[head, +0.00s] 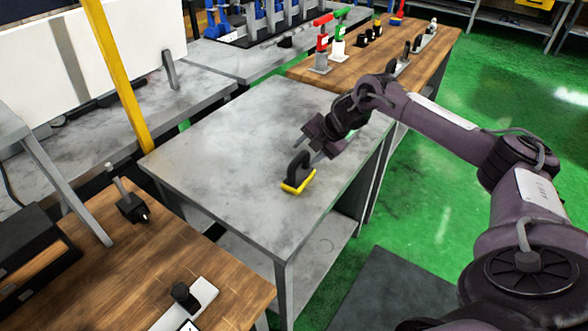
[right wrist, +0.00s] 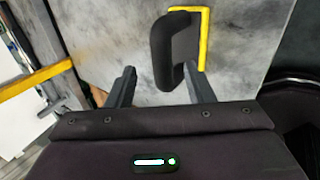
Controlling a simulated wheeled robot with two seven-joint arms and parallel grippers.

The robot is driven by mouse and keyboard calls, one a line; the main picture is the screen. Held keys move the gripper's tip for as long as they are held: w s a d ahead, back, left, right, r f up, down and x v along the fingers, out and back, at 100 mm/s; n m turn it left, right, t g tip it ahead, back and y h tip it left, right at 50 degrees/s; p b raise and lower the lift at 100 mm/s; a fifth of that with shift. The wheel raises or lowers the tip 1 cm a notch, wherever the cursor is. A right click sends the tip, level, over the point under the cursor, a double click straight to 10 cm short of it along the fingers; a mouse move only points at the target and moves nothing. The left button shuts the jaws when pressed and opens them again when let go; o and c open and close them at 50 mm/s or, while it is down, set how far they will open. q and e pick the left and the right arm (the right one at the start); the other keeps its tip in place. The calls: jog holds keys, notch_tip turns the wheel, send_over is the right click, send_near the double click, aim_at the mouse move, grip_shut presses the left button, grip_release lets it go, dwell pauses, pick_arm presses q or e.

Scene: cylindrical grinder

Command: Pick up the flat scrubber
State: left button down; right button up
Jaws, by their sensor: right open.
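The flat scrubber (head: 297,184) has a yellow edge and a dark, loop-shaped handle. It lies on the grey metal table (head: 205,150) near the table's right side. My right gripper (head: 311,151) is open and empty, just behind and above the scrubber in the head view. In the right wrist view the scrubber (right wrist: 203,40) is ahead of the open right gripper (right wrist: 160,82). Its handle lies nearer the line of the right finger than the left, and I see no clear contact. My left gripper is not in view.
A yellow post (head: 117,75) stands at the table's left corner. A wooden bench (head: 110,265) with dark fixtures is at front left. Another wooden bench (head: 375,72) behind holds red and green clamps (head: 338,48). The grey tabletop is otherwise clear.

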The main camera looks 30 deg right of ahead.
aim_at(301, 157)
jog(key=shift+p+x, duration=0.6)
jog(key=shift+x, duration=0.3)
jog(key=x, duration=0.2)
jog(key=shift+a+f+p, duration=0.2)
jog(key=shift+f+p, duration=0.15)
jog(key=shift+f, duration=0.05)
jog(key=shift+w+a+f, duration=0.1)
jog(key=shift+w+f, duration=0.15)
jog(key=shift+f, duration=0.1)
jog(key=shift+w+f, duration=0.1)
jog(key=shift+f, duration=0.05)
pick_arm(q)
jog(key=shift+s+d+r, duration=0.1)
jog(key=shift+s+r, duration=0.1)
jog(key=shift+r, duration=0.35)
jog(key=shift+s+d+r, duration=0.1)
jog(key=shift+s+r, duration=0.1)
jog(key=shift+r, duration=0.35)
pick_arm(e)
grip_shut()
